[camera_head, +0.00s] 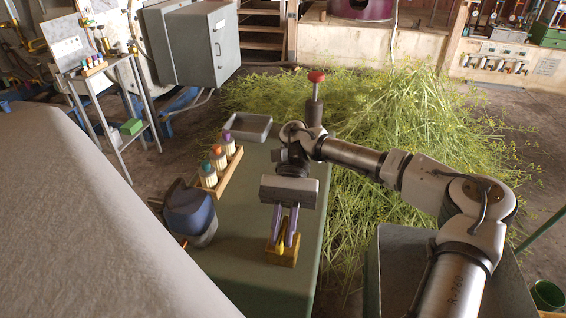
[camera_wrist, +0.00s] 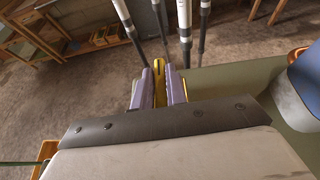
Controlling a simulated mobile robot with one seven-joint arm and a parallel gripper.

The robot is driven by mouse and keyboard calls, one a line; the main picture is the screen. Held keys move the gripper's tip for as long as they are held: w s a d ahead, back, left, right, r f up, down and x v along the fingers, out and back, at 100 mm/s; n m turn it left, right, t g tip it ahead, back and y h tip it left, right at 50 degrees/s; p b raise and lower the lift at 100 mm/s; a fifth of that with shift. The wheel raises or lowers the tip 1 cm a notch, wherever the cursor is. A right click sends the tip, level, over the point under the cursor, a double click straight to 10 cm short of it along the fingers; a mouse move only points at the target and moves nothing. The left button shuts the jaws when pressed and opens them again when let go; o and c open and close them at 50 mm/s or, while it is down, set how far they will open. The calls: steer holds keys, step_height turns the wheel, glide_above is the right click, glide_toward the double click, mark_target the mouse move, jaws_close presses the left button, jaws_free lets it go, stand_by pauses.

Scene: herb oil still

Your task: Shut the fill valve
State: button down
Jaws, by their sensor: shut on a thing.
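My gripper (camera_head: 283,232) points down over the green-topped table (camera_head: 245,268), near its front. Its two purple-grey fingers are shut on a narrow yellow piece (camera_wrist: 160,88), which stands at a small yellow-brown block (camera_head: 287,257) on the table. In the wrist view the fingers (camera_wrist: 159,86) press on it from both sides. A red knob (camera_head: 317,76) on a dark upright post rises behind the table, apart from the gripper. I cannot tell which of these, if either, is the fill valve; no label shows.
A wooden rack (camera_head: 224,178) with several colour-capped bottles, a grey tray (camera_head: 248,128) and a blue-and-dark vessel (camera_head: 190,212) stand on the table, left of my arm. Cut green plants (camera_head: 400,110) heap behind. A large pale surface (camera_head: 90,220) fills the left foreground.

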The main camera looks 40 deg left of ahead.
steer(key=c, duration=1.5)
jaws_free()
steer(key=shift+o, duration=0.2)
steer(key=p+v, duration=0.6)
steer(key=v, duration=0.1)
steer(key=shift+r, duration=0.15)
steer(key=shift+w+a, duration=0.1)
steer(key=shift+a, duration=0.05)
